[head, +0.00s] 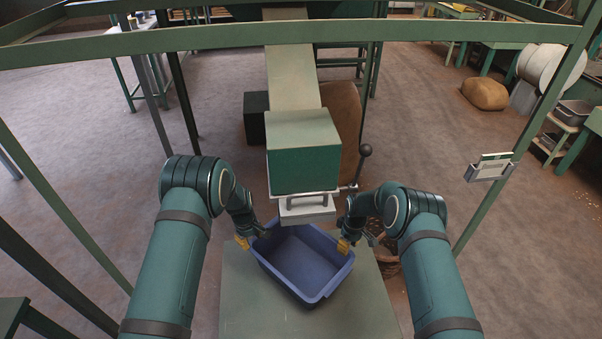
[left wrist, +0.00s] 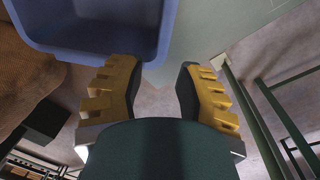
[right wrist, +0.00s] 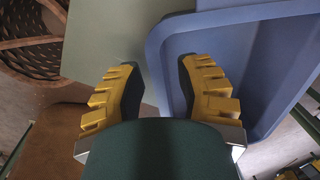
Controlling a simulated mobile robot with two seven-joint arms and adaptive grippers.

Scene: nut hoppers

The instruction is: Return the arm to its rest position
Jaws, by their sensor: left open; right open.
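My left gripper (head: 250,236) is at the left rim of an empty blue bin (head: 305,262). In the left wrist view its fingers (left wrist: 155,92) are spread with nothing between them, and the bin wall (left wrist: 95,55) shows just beyond. My right gripper (head: 352,240) is at the bin's right rim. In the right wrist view its fingers (right wrist: 155,92) are spread and empty, with the bin rim (right wrist: 155,60) close to one finger. Whether any finger touches the bin, I cannot tell.
The bin stands on a green-grey table (head: 245,310) below a green hopper (head: 304,150) with a pale chute and a black-knobbed lever (head: 362,165). A wicker basket (head: 386,262) is beside the table at right. Green frame posts (head: 520,150) stand on both sides.

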